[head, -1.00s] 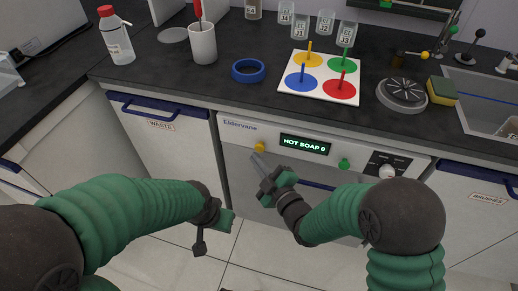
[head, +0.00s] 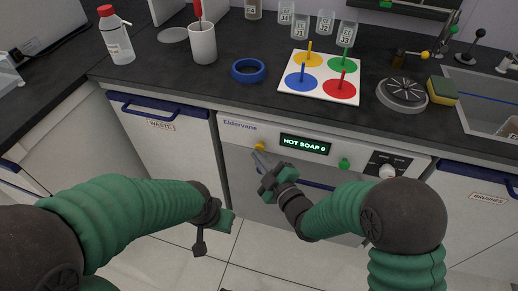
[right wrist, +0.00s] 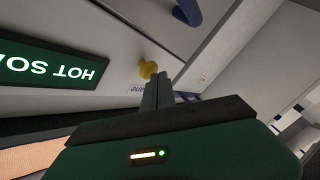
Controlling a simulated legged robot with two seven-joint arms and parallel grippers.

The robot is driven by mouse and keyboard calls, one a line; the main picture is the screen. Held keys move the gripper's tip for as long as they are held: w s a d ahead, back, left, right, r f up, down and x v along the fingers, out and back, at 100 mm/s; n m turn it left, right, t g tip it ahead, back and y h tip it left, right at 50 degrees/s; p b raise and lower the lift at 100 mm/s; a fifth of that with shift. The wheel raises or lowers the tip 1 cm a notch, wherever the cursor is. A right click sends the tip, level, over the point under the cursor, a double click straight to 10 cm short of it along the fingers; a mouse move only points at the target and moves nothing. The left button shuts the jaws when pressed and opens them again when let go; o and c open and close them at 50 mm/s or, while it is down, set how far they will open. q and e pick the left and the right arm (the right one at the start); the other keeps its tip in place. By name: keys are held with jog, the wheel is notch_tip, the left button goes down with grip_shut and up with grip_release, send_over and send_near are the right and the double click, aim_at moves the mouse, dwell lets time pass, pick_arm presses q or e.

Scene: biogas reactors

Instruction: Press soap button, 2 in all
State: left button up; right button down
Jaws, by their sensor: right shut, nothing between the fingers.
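The yellow button (head: 259,147) is on the left of the washer's front panel, under the "Eldervane" name. The green-lit display (head: 305,145) reads "HOT SOAP 0". My right gripper (head: 257,154) is shut and empty, its tips just below the yellow button; I cannot tell whether they touch it.
A green button (head: 344,163) and a white knob (head: 387,171) are further right on the panel. A blue handle (head: 318,185) runs below it.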

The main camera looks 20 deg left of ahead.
pick_arm(q)
jog(key=shift+f, duration=0.1)
pick_arm(e)
jog(key=shift+w, duration=0.7)
dwell(0.4)
jog(key=shift+s, duration=0.1)
pick_arm(q)
jog(key=shift+f, duration=0.1)
pick_arm(e)
jog(key=shift+s, duration=1.2)
pick_arm(q)
jog(key=shift+f+b, duration=0.25)
jog(key=shift+b, duration=0.2)
pick_arm(e)
jog(key=s, duration=0.5)
jog(key=shift+a, duration=0.1)
pick_arm(q)
jog(key=shift+c, duration=0.3)
grip_shut()
dwell(0.9)
